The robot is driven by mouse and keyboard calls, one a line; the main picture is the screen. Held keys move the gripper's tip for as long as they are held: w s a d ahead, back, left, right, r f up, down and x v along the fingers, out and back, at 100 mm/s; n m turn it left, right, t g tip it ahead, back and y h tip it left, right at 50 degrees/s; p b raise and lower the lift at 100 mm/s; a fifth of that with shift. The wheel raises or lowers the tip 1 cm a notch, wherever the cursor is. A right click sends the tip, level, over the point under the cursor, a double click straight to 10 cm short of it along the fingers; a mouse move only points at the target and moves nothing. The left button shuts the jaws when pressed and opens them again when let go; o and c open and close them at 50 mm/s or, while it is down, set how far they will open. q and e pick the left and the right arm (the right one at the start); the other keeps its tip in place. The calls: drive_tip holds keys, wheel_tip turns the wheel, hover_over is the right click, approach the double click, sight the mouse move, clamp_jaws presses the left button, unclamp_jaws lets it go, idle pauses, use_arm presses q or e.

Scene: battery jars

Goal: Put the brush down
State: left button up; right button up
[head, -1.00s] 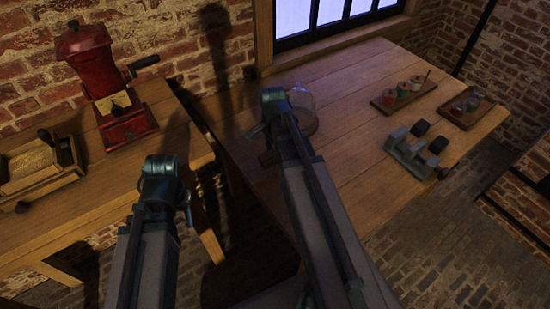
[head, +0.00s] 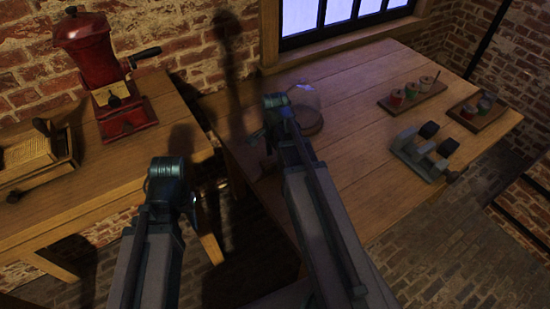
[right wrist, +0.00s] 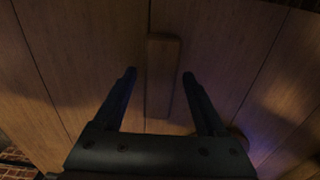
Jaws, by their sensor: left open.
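A plain wooden bar, which I take to be the brush (right wrist: 163,75), lies on the wooden bench between the two fingers of my right gripper (right wrist: 159,75) in the right wrist view. The fingers are spread, with a gap visible on each side of the bar. In the head view my right gripper (head: 262,136) is over the bench near the glass dome, its fingers mostly hidden by the arm. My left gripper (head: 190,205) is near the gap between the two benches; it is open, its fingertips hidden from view.
The glass dome (head: 306,102) stands on the right bench (head: 365,165), close beyond my right gripper. Trays of small jars (head: 412,94) and a grey clamp-like device (head: 424,150) are further right. A red grinder (head: 88,45) and a wooden box (head: 35,155) are on the left bench.

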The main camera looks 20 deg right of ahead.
sight(275, 158)
drive_tip(key=shift+r, duration=0.1)
wheel_tip(275, 158, up, 12)
drive_tip(key=p, duration=1.2)
drive_tip(key=s+a+n, duration=0.5)
drive_tip(key=a+n, duration=0.5)
drive_tip(key=s+a+n+h, duration=0.1)
drive_tip(key=s+a+n, duration=0.5)
drive_tip(key=a+n, duration=0.4)
drive_tip(key=shift+r, duration=0.15)
